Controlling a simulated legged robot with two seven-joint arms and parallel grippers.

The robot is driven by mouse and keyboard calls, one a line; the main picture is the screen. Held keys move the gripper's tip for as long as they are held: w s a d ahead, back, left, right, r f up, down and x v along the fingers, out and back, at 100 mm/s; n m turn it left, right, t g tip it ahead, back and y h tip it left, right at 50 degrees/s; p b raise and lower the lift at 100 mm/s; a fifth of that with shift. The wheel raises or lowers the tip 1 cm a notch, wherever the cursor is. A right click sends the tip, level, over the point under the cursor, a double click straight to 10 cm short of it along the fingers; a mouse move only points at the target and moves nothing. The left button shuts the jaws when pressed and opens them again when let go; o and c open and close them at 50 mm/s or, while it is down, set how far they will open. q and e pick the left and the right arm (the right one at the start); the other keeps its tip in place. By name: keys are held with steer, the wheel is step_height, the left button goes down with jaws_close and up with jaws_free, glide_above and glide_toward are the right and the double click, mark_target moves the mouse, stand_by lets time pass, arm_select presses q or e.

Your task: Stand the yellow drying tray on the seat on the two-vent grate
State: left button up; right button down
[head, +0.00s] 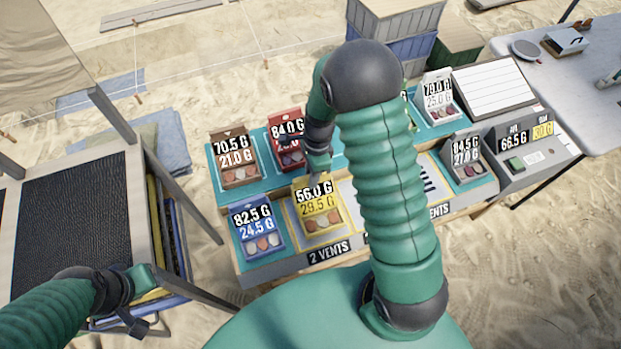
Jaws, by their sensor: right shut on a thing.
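The yellow drying tray (318,216), labelled 56.0 G and 28.5 G, is upright at the yellow-edged seat (296,236) behind the 2 VENTS label (329,251). I cannot tell whether its base touches the seat. My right gripper (319,178) reaches down from above and is shut on the tray's top edge. My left gripper (143,312) hangs empty at the lower left, beside the dark mesh table, far from the tray; its finger gap is unclear.
A blue tray (257,231) stands just left of the yellow one. Brown (233,160) and red (287,140) trays stand behind. A grey tray (466,158) stands to the right, near a scale (525,160). My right arm hides the bench's middle.

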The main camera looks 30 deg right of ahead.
steer(key=shift+w+a+f, duration=0.1)
steer(key=shift+w+a, duration=0.05)
steer(key=shift+w, duration=0.25)
steer(key=shift+s+a+f, duration=0.1)
steer(key=shift+a+f, duration=0.05)
steer(key=shift+f, duration=0.5)
steer(key=shift+a+f, duration=0.1)
steer(key=shift+f, duration=0.8)
steer(key=shift+d+f, duration=0.1)
steer(key=shift+d, duration=0.2)
steer(key=c, duration=1.4)
jaws_free()
steer(key=shift+d, duration=0.15)
steer(key=shift+o, duration=0.5)
steer(key=shift+a, duration=0.25)
